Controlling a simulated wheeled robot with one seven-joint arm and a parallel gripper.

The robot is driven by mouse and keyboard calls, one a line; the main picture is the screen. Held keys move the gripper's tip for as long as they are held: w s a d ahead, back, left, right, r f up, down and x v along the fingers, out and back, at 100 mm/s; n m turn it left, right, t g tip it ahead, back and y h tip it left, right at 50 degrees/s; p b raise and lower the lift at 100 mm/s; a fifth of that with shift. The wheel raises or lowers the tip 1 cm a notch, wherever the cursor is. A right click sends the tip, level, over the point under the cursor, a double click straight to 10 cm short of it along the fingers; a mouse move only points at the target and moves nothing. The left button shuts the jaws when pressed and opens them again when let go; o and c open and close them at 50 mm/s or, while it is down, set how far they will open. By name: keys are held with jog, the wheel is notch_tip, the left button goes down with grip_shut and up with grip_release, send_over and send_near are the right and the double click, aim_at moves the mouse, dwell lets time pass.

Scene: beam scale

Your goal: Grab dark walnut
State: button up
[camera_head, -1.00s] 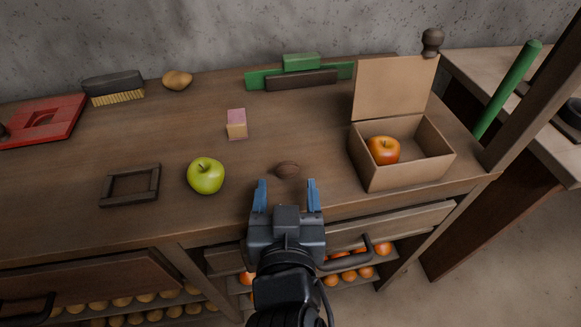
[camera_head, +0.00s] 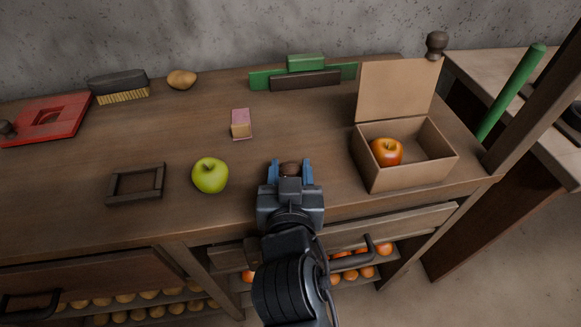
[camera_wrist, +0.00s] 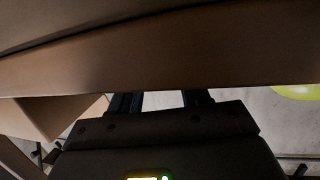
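The dark walnut (camera_head: 290,168) is a small brown oval on the wooden workbench (camera_head: 190,215), near its front edge. My gripper (camera_head: 290,172) reaches over the bench edge with one blue fingertip on each side of the walnut. The fingers are drawn in to about the walnut's width and appear to touch it. The lower part of the walnut is hidden behind my gripper. In the wrist view the two dark fingers (camera_wrist: 160,102) show below a brown surface, and the walnut cannot be made out there.
A green apple (camera_head: 210,175) stands just left of my gripper. An open cardboard box (camera_head: 411,178) holding an orange-red apple (camera_head: 387,152) stands to the right. Drawers lie below the bench edge.

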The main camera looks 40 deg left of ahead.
jog(key=c, duration=0.6)
jog(key=shift+r, duration=0.15)
jog(key=shift+c, duration=0.2)
